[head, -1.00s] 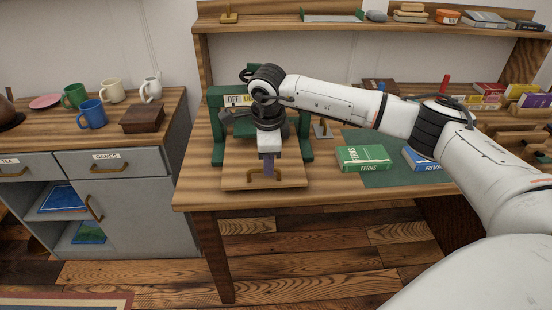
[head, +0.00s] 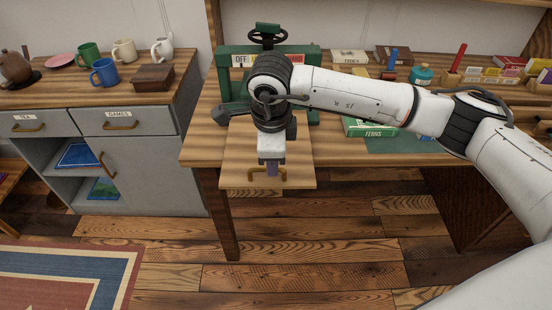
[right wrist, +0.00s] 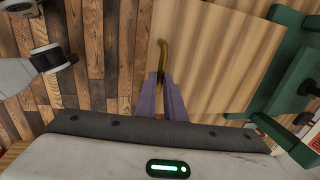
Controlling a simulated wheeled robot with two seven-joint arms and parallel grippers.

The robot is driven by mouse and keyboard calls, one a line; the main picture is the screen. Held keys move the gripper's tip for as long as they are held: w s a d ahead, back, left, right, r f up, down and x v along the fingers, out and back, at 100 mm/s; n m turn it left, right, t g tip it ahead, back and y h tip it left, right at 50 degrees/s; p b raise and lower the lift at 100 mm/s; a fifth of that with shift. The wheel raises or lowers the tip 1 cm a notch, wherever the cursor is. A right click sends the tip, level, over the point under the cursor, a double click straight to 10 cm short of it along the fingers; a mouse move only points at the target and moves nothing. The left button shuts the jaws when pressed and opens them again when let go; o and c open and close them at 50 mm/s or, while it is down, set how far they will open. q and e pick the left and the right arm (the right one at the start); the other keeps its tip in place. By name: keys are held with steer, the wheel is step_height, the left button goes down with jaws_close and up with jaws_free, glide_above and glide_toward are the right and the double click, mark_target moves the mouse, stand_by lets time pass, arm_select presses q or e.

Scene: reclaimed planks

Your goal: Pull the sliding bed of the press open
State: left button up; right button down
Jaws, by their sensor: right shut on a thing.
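The green press (head: 226,62) stands at the left end of the workbench, with a dark wheel (head: 267,36) on top. Its sliding bed (head: 238,160) is a wooden board that sticks out toward me, past the bench's front edge. A brass handle (head: 284,175) sits at the bed's front. My right gripper (head: 271,170) is shut on the handle from above. In the right wrist view the purple fingers (right wrist: 166,88) close around the handle (right wrist: 162,55), beside the bed (right wrist: 225,45). My arm hides part of the press. My left gripper is not in view.
The workbench (head: 196,150) carries a green book box (head: 365,129) on a green mat right of the press. A grey cabinet (head: 150,165) with mugs on top stands at the left. The wooden floor in front of the bench is clear, with a rug at left.

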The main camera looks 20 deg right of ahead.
steer(key=c, duration=1.8)
jaws_free()
steer(key=shift+c, duration=0.2)
steer(key=shift+r, duration=0.1)
step_height(320, 180, up, 10)
steer(key=s, duration=0.2)
steer(key=shift+a+b, duration=0.3)
steer(key=shift+a, duration=0.1)
